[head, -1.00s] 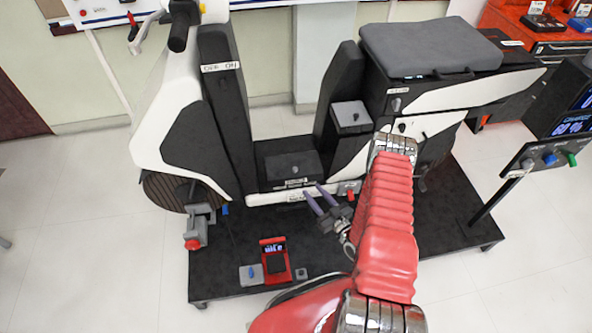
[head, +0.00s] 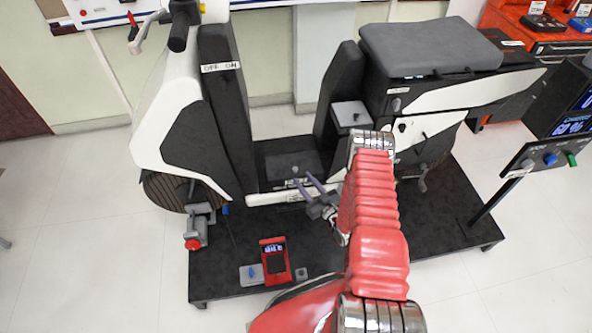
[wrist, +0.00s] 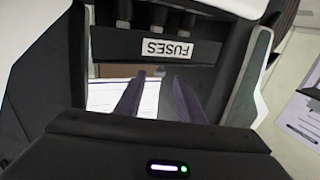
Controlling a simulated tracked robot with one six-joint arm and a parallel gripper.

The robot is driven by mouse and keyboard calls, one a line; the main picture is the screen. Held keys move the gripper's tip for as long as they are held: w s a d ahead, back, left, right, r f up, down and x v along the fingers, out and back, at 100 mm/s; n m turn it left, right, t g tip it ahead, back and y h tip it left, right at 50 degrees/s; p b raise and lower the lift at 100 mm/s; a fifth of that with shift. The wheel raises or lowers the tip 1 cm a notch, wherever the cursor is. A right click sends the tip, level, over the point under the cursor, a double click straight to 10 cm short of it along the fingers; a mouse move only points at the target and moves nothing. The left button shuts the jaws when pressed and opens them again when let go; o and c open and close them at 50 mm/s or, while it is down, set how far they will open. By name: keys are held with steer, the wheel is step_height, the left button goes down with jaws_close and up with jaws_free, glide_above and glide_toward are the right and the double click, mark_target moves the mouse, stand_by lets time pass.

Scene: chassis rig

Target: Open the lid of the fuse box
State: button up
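The fuse box appears to be the dark box in the scooter's footwell, with a dark grey lid (head: 278,163) that lies flat and looks closed. A small round grey knob (head: 295,169) stands on the lid. In the wrist view a dark face carries a white FUSES label (wrist: 166,48), with grey stubby parts beyond it. My gripper (head: 304,181) has two purple-grey fingers spread apart and empty, just in front of the box near the knob. The wrist view shows the open fingers (wrist: 158,97) pointing towards the label. I cannot tell whether they touch anything.
The white-and-black scooter body (head: 150,145) rises on the left; the seat (head: 430,45) is on the right. A grey-topped box (head: 350,113) stands right of the footwell. A red meter (head: 274,262) lies on the black platform (head: 215,270). A display stand (head: 560,125) is at far right.

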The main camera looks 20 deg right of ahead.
mark_target(297, 171)
steer(key=w, duration=0.3)
steer(key=w+a, duration=0.1)
steer(key=w, duration=0.3)
steer(key=shift+a, duration=0.2)
steer(key=shift+c, duration=0.5)
jaws_close()
steer(key=shift+d, duration=0.2)
steer(key=shift+a, duration=0.15)
